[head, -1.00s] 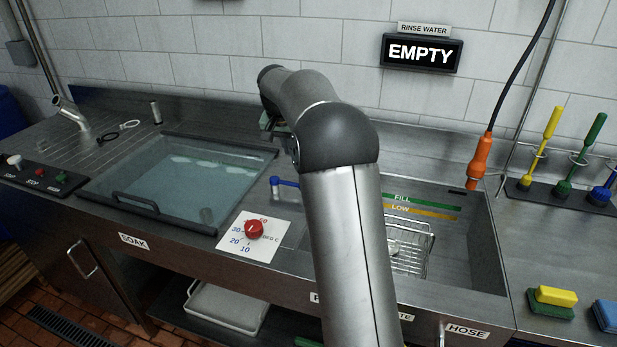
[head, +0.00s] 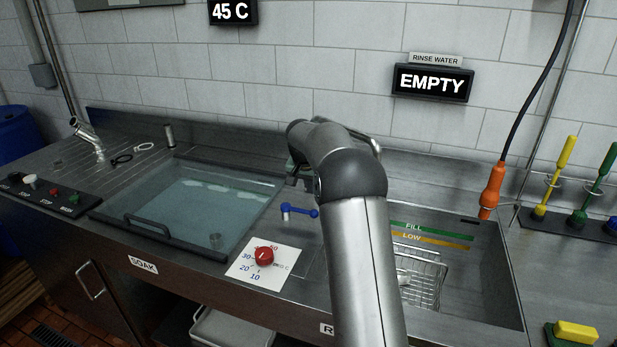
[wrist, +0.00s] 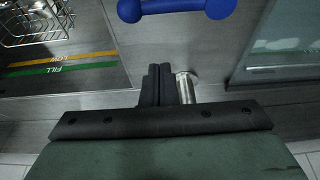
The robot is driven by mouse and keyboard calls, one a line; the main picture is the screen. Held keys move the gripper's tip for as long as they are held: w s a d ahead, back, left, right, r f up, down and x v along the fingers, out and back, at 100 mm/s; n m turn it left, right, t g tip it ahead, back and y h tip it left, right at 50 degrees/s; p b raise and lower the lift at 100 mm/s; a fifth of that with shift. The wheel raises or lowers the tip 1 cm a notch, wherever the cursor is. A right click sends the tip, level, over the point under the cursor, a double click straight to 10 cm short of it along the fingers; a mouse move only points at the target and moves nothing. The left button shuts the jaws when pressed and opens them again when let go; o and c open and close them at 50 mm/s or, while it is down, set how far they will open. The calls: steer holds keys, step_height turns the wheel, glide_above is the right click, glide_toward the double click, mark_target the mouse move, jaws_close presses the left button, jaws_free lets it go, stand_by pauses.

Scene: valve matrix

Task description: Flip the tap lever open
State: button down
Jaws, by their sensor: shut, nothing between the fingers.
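The blue tap lever (head: 300,211) stands on the steel counter between the covered soak basin and the rinse basin, left of my arm. In the wrist view the blue lever (wrist: 176,9) lies across the top edge and is partly cut off. My gripper (wrist: 155,75) is shut and empty, its fingertips a little short of the lever with a gap between. A short silver metal post (wrist: 186,88) stands right beside the fingers; I cannot tell whether they touch. In the head view my arm hides most of the gripper.
The soak basin (head: 122,226) has a clear lid with a dark handle. A red dial (head: 264,256) sits in front of the lever. The rinse basin (head: 490,290) holds a wire basket (head: 428,278). The sign (head: 433,83) reads EMPTY. An orange hose handle (head: 491,190) hangs at right.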

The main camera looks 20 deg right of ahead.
mark_target(299, 210)
steer(key=x, duration=0.3)
steer(key=shift+w+d+f+p, duration=0.1)
steer(key=shift+f+p, duration=0.2)
steer(key=shift+f, duration=0.05)
steer(key=shift+s+a, duration=1)
steer(key=shift+s+a+f, duration=0.2)
steer(key=shift+s+a, duration=0.25)
